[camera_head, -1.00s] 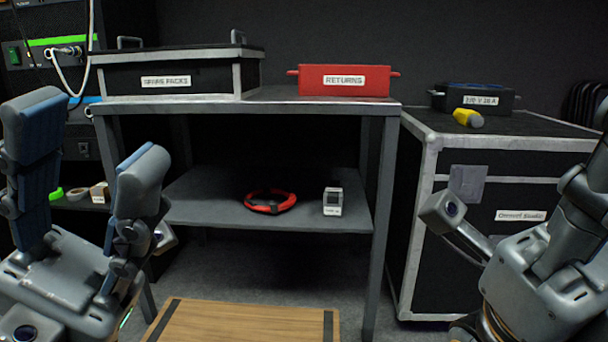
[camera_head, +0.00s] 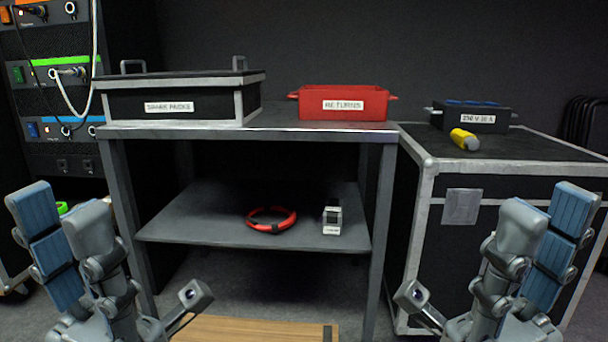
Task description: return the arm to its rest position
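My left gripper (camera_head: 62,217) is at the lower left of the head view, its fingers pointing up and apart. My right gripper (camera_head: 547,217) is at the lower right in a nearly mirrored pose, in front of the black case. Its fingers also point up and stand apart, with nothing between them. Both grippers appear clear of the bench and the objects. The lower parts of both arms are cut off by the bottom edge of the picture.
A grey bench (camera_head: 255,136) holds a SPARE PACKS case (camera_head: 215,106) and a red RETURNS bin (camera_head: 343,104). Its lower shelf (camera_head: 190,225) holds a red cable ring (camera_head: 283,222) and a small device (camera_head: 332,220). A black case (camera_head: 560,150) bears a yellow-ended item (camera_head: 464,139) and a power box (camera_head: 478,118). A rack (camera_head: 50,100) stands left.

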